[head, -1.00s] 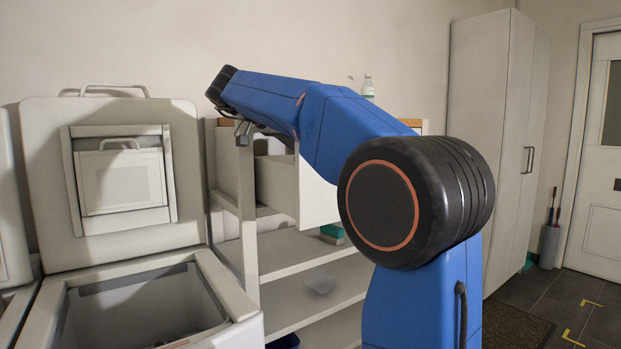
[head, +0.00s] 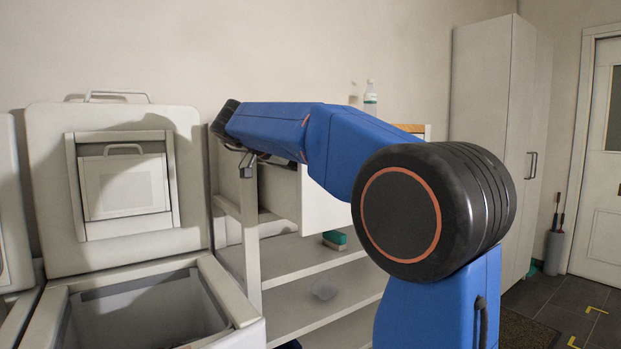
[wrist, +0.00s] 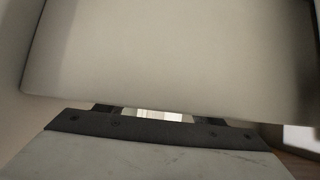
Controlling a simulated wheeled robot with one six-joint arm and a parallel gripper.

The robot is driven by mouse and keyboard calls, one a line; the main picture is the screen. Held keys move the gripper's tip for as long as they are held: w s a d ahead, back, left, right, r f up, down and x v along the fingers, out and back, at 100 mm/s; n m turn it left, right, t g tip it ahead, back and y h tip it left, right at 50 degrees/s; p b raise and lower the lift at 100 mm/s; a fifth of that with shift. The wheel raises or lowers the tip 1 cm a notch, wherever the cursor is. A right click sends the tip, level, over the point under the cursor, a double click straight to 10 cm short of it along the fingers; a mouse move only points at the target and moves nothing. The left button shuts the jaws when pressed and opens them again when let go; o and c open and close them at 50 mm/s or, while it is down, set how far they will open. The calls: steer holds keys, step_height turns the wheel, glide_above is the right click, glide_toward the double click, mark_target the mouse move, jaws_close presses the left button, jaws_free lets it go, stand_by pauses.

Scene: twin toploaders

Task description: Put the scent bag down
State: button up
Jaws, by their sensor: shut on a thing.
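In the wrist view, the dark fingers of my gripper (wrist: 160,115) stand apart beyond a dark bar. A large, pale, flat surface (wrist: 170,55) fills most of that view and covers the fingertips. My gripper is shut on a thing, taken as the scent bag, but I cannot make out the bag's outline. I cannot tell whether the pale surface is the bag or furniture close by. A bright striped patch shows between the fingers.
An open top-loading washer (head: 235,300) stands left. A bottle (head: 370,97) stands behind my arm.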

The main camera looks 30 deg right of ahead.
steer(key=shift+f, duration=0.15)
steer(key=o, duration=1)
steer(key=shift+r, duration=0.4)
steer(key=v, duration=1.2)
